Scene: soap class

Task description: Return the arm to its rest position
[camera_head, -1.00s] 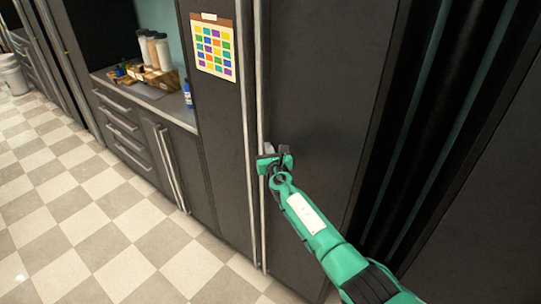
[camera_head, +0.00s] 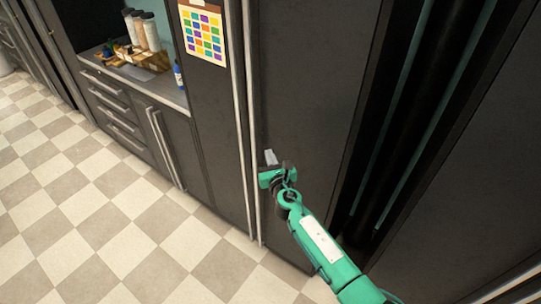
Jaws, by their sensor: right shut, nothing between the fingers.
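My right arm (camera_head: 321,242), green with a white panel, comes in from the lower right of the head view. Its gripper (camera_head: 270,160) is shut and empty, in front of the dark cabinet door. The fingertips show just right of the long vertical metal handles (camera_head: 247,120); I cannot tell whether they touch the door. My left gripper is not in view.
A tall dark cabinet door (camera_head: 300,80) fills the middle. A counter (camera_head: 172,97) at the left bears jars (camera_head: 150,32), a wooden tray and a blue bottle (camera_head: 179,75). A colored chart (camera_head: 203,33) hangs beside the handles. Checkered floor (camera_head: 90,220) is clear at lower left.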

